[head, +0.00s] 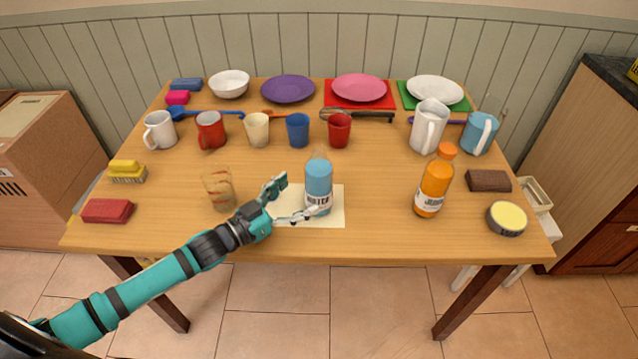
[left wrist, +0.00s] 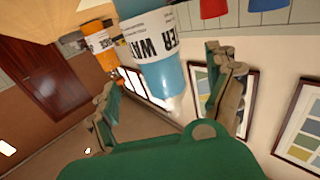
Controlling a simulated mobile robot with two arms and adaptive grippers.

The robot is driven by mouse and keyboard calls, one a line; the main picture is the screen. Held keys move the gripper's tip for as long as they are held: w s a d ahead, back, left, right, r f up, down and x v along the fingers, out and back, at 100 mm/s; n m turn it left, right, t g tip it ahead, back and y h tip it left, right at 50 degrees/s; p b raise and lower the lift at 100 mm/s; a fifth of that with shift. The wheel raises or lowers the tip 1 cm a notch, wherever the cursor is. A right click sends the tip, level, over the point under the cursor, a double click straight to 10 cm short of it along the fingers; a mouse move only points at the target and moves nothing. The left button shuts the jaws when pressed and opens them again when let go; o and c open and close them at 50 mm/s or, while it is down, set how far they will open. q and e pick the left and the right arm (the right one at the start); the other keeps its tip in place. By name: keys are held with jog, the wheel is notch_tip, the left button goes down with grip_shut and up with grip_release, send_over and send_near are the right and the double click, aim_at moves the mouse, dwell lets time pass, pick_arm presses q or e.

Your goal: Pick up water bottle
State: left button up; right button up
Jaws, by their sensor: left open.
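The water bottle (head: 319,178), blue with a white label, stands upright on a pale mat (head: 335,219) near the table's front edge. My left gripper (head: 298,200) is open just left of the bottle, low down. One finger reaches across the front of its lower part; the other is to its left. In the left wrist view the bottle (left wrist: 158,62) shows upside down between the spread fingers (left wrist: 168,85). I cannot tell whether a finger touches it. My right gripper is not in view.
An orange bottle (head: 434,187) stands to the right; a glass (head: 219,189) stands left, close to my left gripper. Several cups, including a blue one (head: 298,130), line up behind. Plates and a bowl (head: 229,84) are at the back. Table between the two bottles is clear.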

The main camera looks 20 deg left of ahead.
aim_at(319, 179)
pick_arm(q)
jog(key=shift+x, duration=0.8)
jog(key=shift+w+d, duration=0.1)
jog(key=shift+w, duration=0.2)
jog(key=x, duration=0.3)
jog(key=p+x, duration=0.1)
jog(key=shift+w+d+r, duration=0.2)
jog(key=shift+d+r, duration=0.05)
jog(key=shift+r, duration=0.15)
jog(key=shift+c, duration=0.6)
jog(key=c, duration=1.3)
jog(key=shift+r, duration=0.1)
jog(key=shift+c, duration=1.3)
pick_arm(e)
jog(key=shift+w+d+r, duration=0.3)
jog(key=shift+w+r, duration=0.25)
